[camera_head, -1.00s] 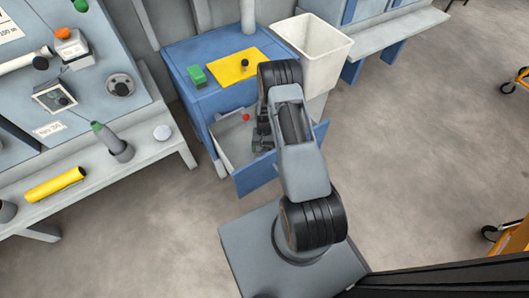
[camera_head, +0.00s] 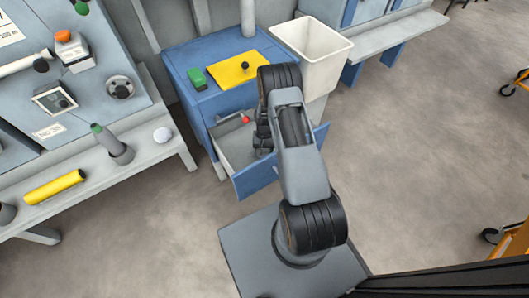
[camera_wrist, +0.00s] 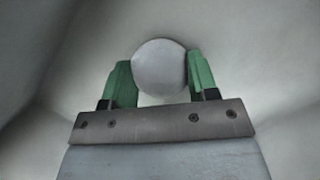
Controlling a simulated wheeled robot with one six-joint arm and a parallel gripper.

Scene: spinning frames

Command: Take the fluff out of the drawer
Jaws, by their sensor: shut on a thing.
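The fluff (camera_wrist: 160,66) shows in the wrist view as a round, pale grey ball. My gripper (camera_wrist: 160,80) has green fingers, one on each side of it, and is shut on it. The pale surfaces around it look like the inside of the drawer. In the head view the blue-fronted drawer (camera_head: 256,178) stands open under the blue cabinet. My arm reaches down over it and hides the gripper's tips and the fluff there.
A red-tipped thing (camera_head: 245,119) shows at the drawer's back. A white bin (camera_head: 307,57) stands to the right.

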